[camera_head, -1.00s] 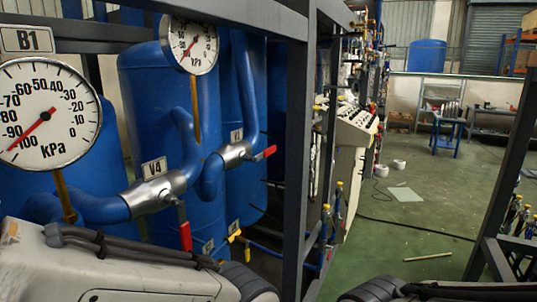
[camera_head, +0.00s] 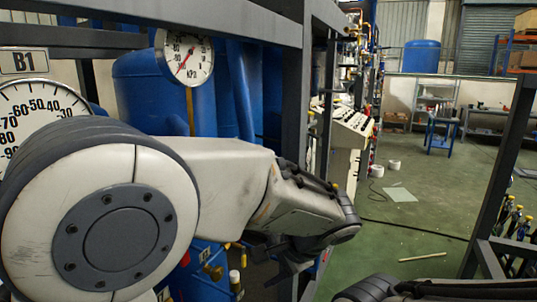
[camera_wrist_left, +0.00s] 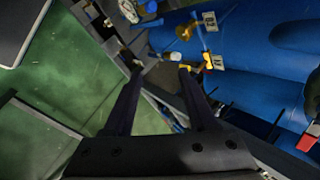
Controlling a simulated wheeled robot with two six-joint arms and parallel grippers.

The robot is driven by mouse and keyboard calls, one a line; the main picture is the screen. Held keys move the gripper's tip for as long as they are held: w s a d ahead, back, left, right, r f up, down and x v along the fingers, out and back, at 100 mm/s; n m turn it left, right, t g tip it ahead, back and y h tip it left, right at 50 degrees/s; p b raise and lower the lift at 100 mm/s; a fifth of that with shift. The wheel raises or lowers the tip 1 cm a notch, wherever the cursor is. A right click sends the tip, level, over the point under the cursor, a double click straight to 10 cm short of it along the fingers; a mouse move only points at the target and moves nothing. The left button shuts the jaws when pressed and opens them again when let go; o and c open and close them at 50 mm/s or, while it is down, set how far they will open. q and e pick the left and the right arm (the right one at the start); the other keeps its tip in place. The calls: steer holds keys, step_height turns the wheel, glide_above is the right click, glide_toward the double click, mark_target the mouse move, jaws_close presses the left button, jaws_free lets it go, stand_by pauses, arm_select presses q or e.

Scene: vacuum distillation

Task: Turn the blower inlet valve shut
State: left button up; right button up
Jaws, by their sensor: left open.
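My left arm reaches across the head view from the left, and its dark left gripper (camera_head: 275,262) points down beside the blue tanks. In the left wrist view the gripper (camera_wrist_left: 160,78) is open, with nothing seen held between its two fingers. A yellow valve handle (camera_wrist_left: 194,66) with a white tag (camera_wrist_left: 217,62) shows just beyond the right fingertip; I cannot tell whether they touch. A red lever (camera_wrist_left: 307,140) lies at the right edge of that view. Which valve is the blower inlet valve I cannot tell. My right gripper is not seen.
Dark frame posts (camera_head: 316,110) stand close to my left arm. A blue tank (camera_head: 150,95) and a gauge (camera_head: 185,58) stand behind it; another gauge (camera_head: 35,105) is partly covered. A sloped control panel (camera_head: 348,122) stands beyond.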

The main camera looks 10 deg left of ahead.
arm_select(q)
steer(key=w+d+r+t+y+p, duration=0.1)
steer(key=w+r+t+y, duration=0.2)
steer(key=w, duration=0.4)
steer(key=w+d+r+t+y, duration=0.1)
steer(key=w+r+t+y, duration=0.1)
steer(key=w+r, duration=0.45)
steer(key=w+d+r+t+y+p, duration=0.1)
steer(key=w+d+r+t+y, duration=0.2)
steer(key=w, duration=0.5)
steer(key=shift+n, duration=0.4)
steer(key=p+x, duration=0.2)
steer(key=x, duration=0.2)
steer(key=p+x, duration=0.2)
steer(key=x, duration=0.1)
steer(key=p+x, duration=0.2)
steer(key=x, duration=0.2)
steer(key=shift+a+r, duration=0.25)
steer(key=shift+a, duration=0.2)
steer(key=shift+s, duration=0.1)
jaws_close()
steer(key=shift+h, duration=0.3)
